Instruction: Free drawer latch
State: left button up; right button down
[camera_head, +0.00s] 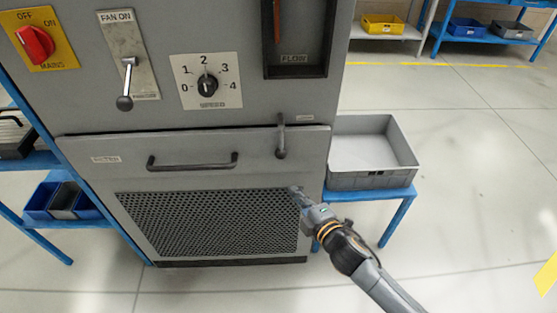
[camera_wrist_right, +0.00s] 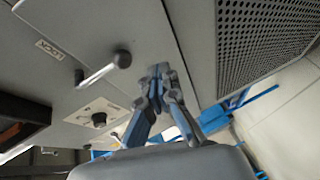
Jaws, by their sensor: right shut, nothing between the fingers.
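The drawer front (camera_head: 130,178) on the grey cabinet is closed and has a dark bar handle (camera_head: 192,162) and a mesh panel. The drawer latch (camera_head: 281,135) is a dark lever hanging straight down across the drawer's top edge, near its right end. In the right wrist view the latch (camera_wrist_right: 103,70) ends in a knob, left of the fingers. My right gripper (camera_head: 295,190) is shut and empty, below the latch at the mesh's upper right corner. It also shows in the right wrist view (camera_wrist_right: 160,72), apart from the latch. My left gripper is not in view.
Above the drawer are a red mains switch (camera_head: 34,42), a fan lever (camera_head: 127,82) and a speed dial (camera_head: 207,86). A grey bin (camera_head: 372,181) stands on a blue stand to the right. Blue shelving is at the left. Open floor lies at the right.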

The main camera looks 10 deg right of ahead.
aim_at(281, 138)
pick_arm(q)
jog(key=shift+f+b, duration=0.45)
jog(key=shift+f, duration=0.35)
pick_arm(e)
jog(key=a+r+n+t+y, duration=0.1)
jog(key=a+r+n+y, duration=0.1)
jog(key=r, duration=0.6)
jog(key=shift+s+a+n, duration=0.45)
jog(key=shift+a+n, duration=0.15)
jog(key=shift+a, duration=0.05)
jog(key=x, duration=0.6)
jog(key=p+x, duration=0.1)
jog(key=x, duration=0.3)
jog(key=shift+r, duration=0.3)
jog(key=d+p, duration=0.1)
jog(key=d, duration=0.2)
jog(key=shift+w+d, duration=0.15)
jog(key=shift+w, duration=0.05)
jog(key=shift+d, duration=0.35)
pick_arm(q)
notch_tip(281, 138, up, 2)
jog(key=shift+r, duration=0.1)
pick_arm(e)
jog(key=shift+f, duration=0.1)
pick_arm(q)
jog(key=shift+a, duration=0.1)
